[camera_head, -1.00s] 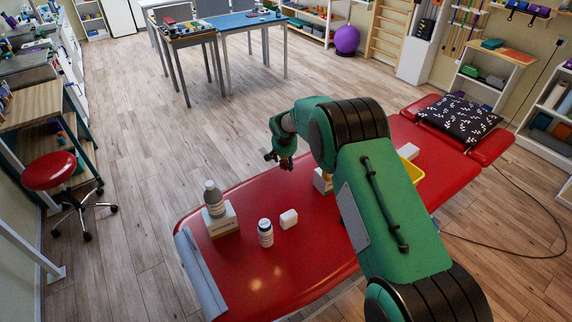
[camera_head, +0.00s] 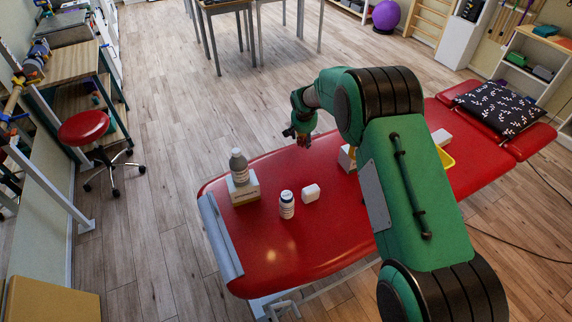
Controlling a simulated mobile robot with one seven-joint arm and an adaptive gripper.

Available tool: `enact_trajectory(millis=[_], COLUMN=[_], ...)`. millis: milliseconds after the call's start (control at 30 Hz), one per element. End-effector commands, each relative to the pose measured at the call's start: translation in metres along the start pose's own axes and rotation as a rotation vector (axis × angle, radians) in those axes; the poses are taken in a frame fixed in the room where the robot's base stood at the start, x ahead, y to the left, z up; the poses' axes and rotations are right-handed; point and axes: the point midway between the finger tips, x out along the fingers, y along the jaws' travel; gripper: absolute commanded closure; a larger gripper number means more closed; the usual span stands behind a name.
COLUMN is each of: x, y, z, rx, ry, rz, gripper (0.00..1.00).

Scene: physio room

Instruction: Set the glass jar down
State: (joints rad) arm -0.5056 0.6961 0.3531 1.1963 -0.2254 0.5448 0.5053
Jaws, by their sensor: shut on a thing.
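My gripper (camera_head: 300,137) is small and dark at the end of my green arm. I cannot tell the height of the gripper above the red top.
My arm partly hides another box (camera_head: 346,158) and a yellow tray (camera_head: 447,159). A patterned pillow (camera_head: 500,107) lies at right. The front-left top is clear.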

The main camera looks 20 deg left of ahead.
Motion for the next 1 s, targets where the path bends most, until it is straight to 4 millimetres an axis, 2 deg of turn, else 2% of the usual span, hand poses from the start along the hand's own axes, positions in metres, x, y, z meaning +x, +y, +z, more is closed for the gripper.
enact_trajectory(millis=[33,200,400,533,833,1000], x=[-0.003,-0.015,-0.025,-0.028,-0.028,-0.019], y=[-0.014,-0.052,-0.08,-0.087,-0.087,-0.087], z=[0.008,0.036,0.059,0.066,0.066,0.07], rx=[-0.023,-0.091,-0.148,-0.161,-0.162,-0.162], ry=[-0.003,-0.013,-0.02,-0.023,-0.023,-0.024], rz=[-0.011,-0.044,-0.072,-0.079,-0.079,-0.078], gripper=[0.8,0.8,0.8,0.8,0.8,0.8])
